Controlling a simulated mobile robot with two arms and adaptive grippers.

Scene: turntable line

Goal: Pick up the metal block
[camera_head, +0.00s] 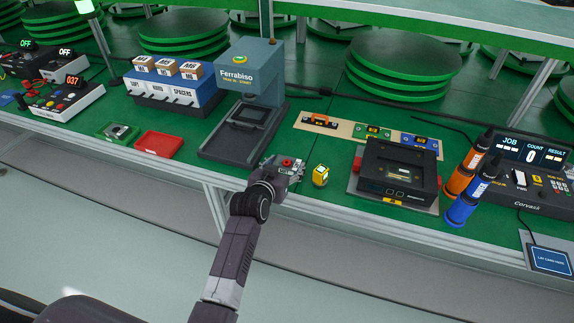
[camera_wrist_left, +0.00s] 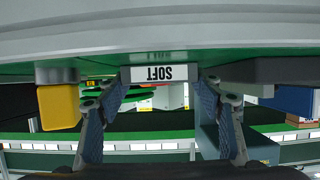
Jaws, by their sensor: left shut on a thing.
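My left gripper (camera_head: 284,167) is low over the green table near its front edge, in front of the grey Ferrabiso machine (camera_head: 250,75). In the left wrist view, its two fingers (camera_wrist_left: 163,90) are shut on a pale metal block (camera_wrist_left: 160,74) with an upside-down "SOFT" label. In the head view the gripper mostly hides this block, and a small red spot shows there. I cannot tell whether the block touches the table. A small yellow block (camera_head: 320,175) stands just right of the gripper and also shows in the left wrist view (camera_wrist_left: 60,106). My right gripper is not in view.
A green tray (camera_head: 104,133) and a red tray (camera_head: 158,144) lie to the left. A dark device (camera_head: 397,170) stands right of the yellow block, with an orange bottle (camera_head: 462,178) and a blue bottle (camera_head: 470,202) beyond. A wooden board (camera_head: 340,128) lies behind.

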